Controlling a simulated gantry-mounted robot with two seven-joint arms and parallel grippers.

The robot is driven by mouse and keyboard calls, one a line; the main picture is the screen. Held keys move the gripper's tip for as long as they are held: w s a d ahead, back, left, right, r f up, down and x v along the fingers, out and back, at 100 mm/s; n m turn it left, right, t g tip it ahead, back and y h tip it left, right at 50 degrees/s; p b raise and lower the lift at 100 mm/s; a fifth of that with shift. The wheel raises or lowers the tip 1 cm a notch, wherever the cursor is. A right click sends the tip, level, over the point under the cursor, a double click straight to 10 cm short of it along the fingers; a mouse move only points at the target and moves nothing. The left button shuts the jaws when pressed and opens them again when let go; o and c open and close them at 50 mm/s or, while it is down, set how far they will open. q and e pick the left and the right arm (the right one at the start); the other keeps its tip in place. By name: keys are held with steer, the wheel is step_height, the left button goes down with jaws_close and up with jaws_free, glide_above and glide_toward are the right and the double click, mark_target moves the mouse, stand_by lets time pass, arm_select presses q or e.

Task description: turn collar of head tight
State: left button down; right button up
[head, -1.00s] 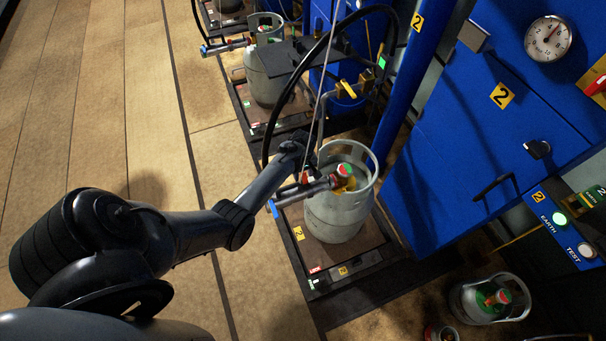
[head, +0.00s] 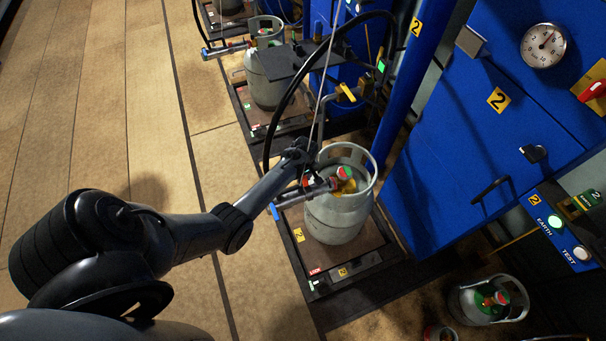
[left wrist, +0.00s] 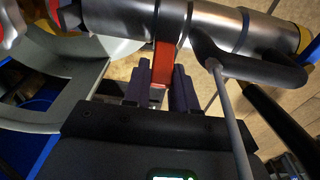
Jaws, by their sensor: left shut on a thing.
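The filling head (head: 318,191), a grey metal cylinder, lies level at the top of a grey gas cylinder (head: 338,219) on the near scale. In the left wrist view the head (left wrist: 130,15) runs across the top, with a red lever (left wrist: 164,62) sticking out from it. I cannot tell the collar apart from the head's body.
A black hose (head: 283,95) arches above the near scale (head: 365,262). A blue cabinet (head: 440,170) stands to the right. Another cylinder (head: 268,80) is on a scale behind, and one (head: 470,302) stands at lower right. The wooden floor at left is clear.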

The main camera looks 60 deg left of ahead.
mark_target(305, 180)
arm_select(q)
steer(key=shift+d+r+y+p, duration=0.15)
steer(key=shift+r+y+p, duration=0.1)
steer(key=shift+y+p, duration=0.1)
steer(key=shift+f, duration=0.1)
arm_select(e)
steer(key=shift+w+r, duration=0.1)
steer(key=shift+r, duration=0.7)
arm_select(q)
steer(key=c, duration=1)
jaws_free()
arm_select(e)
steer(key=shift+d+f, duration=0.1)
steer(key=shift+d, duration=0.05)
arm_select(q)
steer(key=shift+s+d+r+p, duration=0.15)
steer(key=shift+r+p, duration=0.6)
steer(key=shift+r, duration=1.05)
steer(key=shift+d+r+p, duration=0.3)
steer(key=shift+r+p, duration=0.5)
steer(key=shift+r, duration=0.95)
steer(key=shift+s+d+r+p, duration=0.15)
steer(key=shift+r+p, duration=0.6)
steer(key=shift+r, duration=1.05)
arm_select(e)
steer(key=shift+r, duration=2.4)
arm_select(q)
steer(key=shift+w, duration=0.1)
